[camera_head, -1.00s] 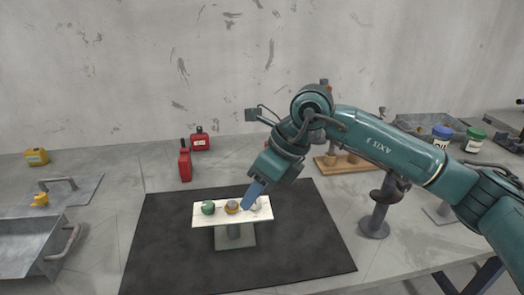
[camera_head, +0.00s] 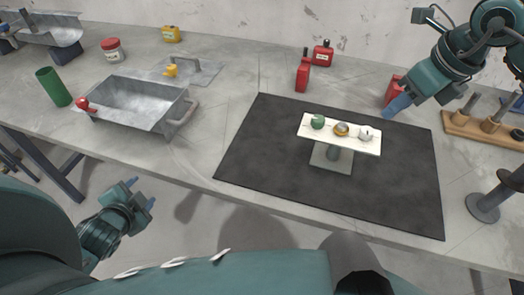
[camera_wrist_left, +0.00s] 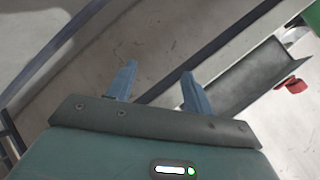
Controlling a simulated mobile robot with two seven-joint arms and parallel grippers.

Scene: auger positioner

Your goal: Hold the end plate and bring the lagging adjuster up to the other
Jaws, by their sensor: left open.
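A white plate (camera_head: 354,147) sits on a grey stand (camera_head: 322,158) over the dark mat in the head view. On it stand a green knob (camera_head: 317,121), a grey knob with an orange-yellow ring (camera_head: 341,129) and a pale knob (camera_head: 366,134). I cannot tell which parts are the end plate and the adjusters. My right gripper (camera_head: 397,106) is beyond the plate's right end, apart from it; its finger gap is not clear. My left gripper (camera_head: 141,193) is open and empty, off the table's front edge, far left of the plate. Its fingers (camera_wrist_left: 160,73) also show in the left wrist view.
The dark mat (camera_head: 270,150) has bare room left of the stand. A metal tray (camera_head: 135,100), a green cylinder (camera_head: 53,87) and a red-lidded tub (camera_head: 112,49) stand left. Red containers (camera_head: 303,74) stand behind the mat. A wooden rack (camera_head: 480,128) is at right.

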